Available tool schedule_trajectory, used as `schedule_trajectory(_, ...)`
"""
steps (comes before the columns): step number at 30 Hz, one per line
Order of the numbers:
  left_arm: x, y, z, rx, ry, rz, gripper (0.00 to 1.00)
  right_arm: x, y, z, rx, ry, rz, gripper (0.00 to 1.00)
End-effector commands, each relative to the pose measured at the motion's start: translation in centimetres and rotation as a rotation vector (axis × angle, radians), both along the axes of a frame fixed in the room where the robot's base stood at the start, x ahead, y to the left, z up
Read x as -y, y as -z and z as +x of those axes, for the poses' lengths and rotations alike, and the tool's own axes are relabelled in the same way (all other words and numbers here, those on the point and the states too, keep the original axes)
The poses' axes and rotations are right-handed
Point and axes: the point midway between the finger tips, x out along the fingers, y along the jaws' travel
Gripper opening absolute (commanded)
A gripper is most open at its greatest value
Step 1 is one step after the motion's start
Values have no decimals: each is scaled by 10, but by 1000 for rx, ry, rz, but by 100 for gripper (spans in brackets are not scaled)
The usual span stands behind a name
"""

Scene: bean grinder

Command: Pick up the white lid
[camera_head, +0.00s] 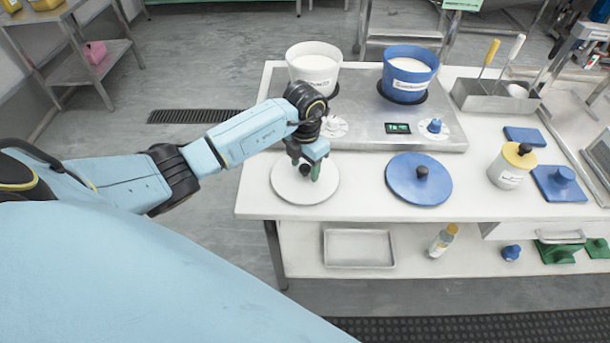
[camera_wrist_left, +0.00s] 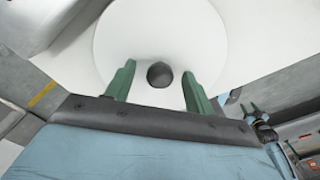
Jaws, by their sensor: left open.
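The white lid (camera_head: 288,187) is a round disc with a dark knob, lying flat on the left part of the white table. My left gripper (camera_head: 312,172) is directly over it, pointing down. In the left wrist view the lid (camera_wrist_left: 160,30) fills the upper middle, and its dark knob (camera_wrist_left: 159,74) lies between the two green fingers of my left gripper (camera_wrist_left: 158,82). The fingers are open, with a gap on both sides of the knob. Whether the fingertips touch the lid I cannot tell.
A blue lid (camera_head: 406,184) lies to the right. Behind stand a white bucket (camera_head: 314,72) and a blue bucket (camera_head: 408,80) on a steel scale plate (camera_head: 360,128). A yellow-lidded jar (camera_head: 511,168) is farther right. Table space between the lids is free.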

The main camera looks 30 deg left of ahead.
Motion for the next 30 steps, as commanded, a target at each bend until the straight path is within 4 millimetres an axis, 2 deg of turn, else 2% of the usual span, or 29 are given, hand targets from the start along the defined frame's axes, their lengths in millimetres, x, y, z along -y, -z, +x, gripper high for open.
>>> schedule_trajectory(8, 0, 5, 0, 0, 1, 1, 54, 1, 0, 0, 0, 0, -1, 51)
schedule_trajectory(20, 0, 4, 0, 0, 1, 1, 5, 2, 0, 0, 0, 0, -3, 51)
schedule_trajectory(26, 0, 4, 0, 1, 1, 1, 5, 2, 0, 0, 0, 0, -3, 51)
schedule_trajectory(30, -1, -7, 1, 4, 0, 1, 5, 3, -1, 0, 0, 0, -3, 51)
